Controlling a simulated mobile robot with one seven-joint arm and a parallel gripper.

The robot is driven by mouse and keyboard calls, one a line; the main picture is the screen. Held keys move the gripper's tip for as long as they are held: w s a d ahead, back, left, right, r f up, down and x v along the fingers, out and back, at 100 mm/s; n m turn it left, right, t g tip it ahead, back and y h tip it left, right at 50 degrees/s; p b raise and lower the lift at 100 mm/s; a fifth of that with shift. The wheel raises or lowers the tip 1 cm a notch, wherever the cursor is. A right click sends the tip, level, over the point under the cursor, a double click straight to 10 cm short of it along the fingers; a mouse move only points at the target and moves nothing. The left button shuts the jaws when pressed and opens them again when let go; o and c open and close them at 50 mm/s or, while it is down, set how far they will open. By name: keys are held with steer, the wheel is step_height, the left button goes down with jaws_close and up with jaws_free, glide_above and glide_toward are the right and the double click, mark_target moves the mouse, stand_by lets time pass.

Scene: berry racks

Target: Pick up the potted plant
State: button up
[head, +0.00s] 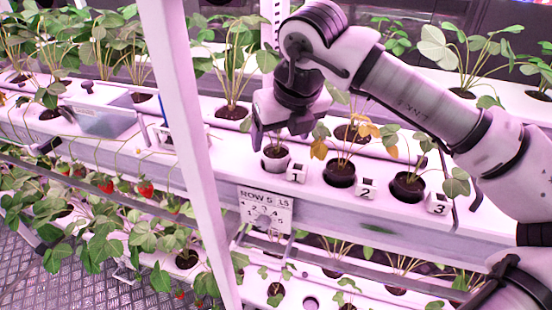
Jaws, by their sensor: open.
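Several potted plants stand in the white rack's upper channel. A light-coloured pot (276,161) sits behind the block marked 1 (297,173); any plant in it is mostly hidden by my gripper. A dark pot (341,175) with a plant that has yellowed leaves is at the block marked 2 (367,189). Another dark pot (407,187) with a green plant is at the block marked 3 (437,204). My gripper (277,136) points down, open, just above the light pot. Whether it touches the pot or its plant I cannot tell.
A white upright post (183,110) stands left of my gripper. A clear bin (103,119) sits on the left. Strawberry plants with red berries (146,189) and lower shelves are below.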

mark_target(277, 152)
steer(key=p+x, duration=0.1)
steer(key=x, duration=0.3)
steer(key=shift+w+f, duration=0.15)
steer(key=shift+c, duration=0.5)
steer(key=c, duration=1.2)
